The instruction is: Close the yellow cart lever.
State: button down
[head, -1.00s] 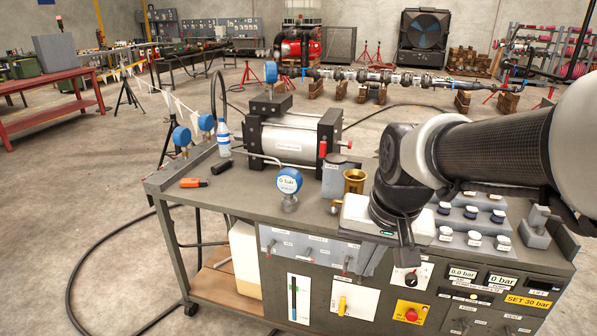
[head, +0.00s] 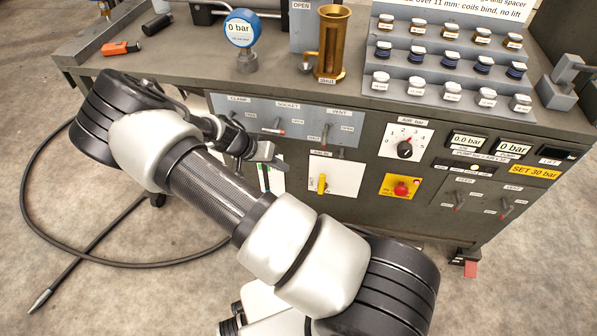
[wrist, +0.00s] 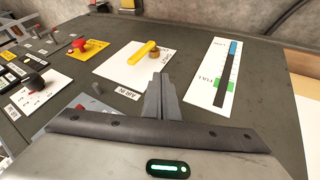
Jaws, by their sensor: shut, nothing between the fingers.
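The yellow lever (head: 322,184) is a short bar on a white plate (head: 346,178) on the cart's front panel. In the head view it stands nearly upright. In the wrist view the lever (wrist: 141,54) lies slanted across its plate, just beyond my fingertips. My gripper (head: 277,163) is to the left of the plate in the head view, with its fingers together and empty. The wrist view shows the fingers (wrist: 160,82) in front of the panel, apart from the lever. Small print on the plate is too blurred to read fully.
A red knob on a yellow plate (head: 401,188) and a black air dial (head: 405,149) are right of the lever. Small red-tipped levers (head: 326,134) sit above it. A level gauge strip (wrist: 226,75) is close beside the fingers. Jars (head: 452,92) stand on the cart top.

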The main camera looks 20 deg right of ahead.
aim_at(322, 182)
jog(key=s+d+f+b, duration=0.1)
jog(key=d+f+b, duration=0.1)
jog(key=d+f, duration=0.6)
jog(key=shift+s+d+f, duration=0.2)
jog(key=shift+s+d, duration=0.1)
jog(key=shift+d, duration=0.4)
